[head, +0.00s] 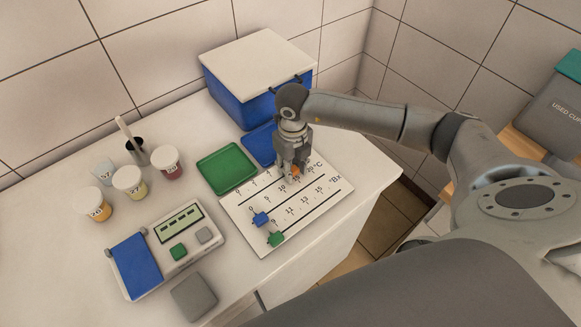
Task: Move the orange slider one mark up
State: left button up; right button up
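The white scale board (262,243) lies on the counter, with number marks along a °C row and a °Bx row. The orange slider (295,172) is on the °C row, mostly hidden by my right gripper (289,171). My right gripper points down over it with its fingertips at the slider. I cannot tell whether the fingers are closed on it. My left gripper is not in view.
A green tray (227,167), a blue tray (259,146) and a blue box with a white lid (258,60) stand behind the board. Several lidded cups (166,162) and a device with a display (178,226) are at left. The counter's right edge is close.

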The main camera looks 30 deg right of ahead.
jog(key=o, duration=0.4)
notch_tip(320, 180, up, 12)
dwell(0.5)
jog(key=shift+s, duration=0.1)
dwell(0.4)
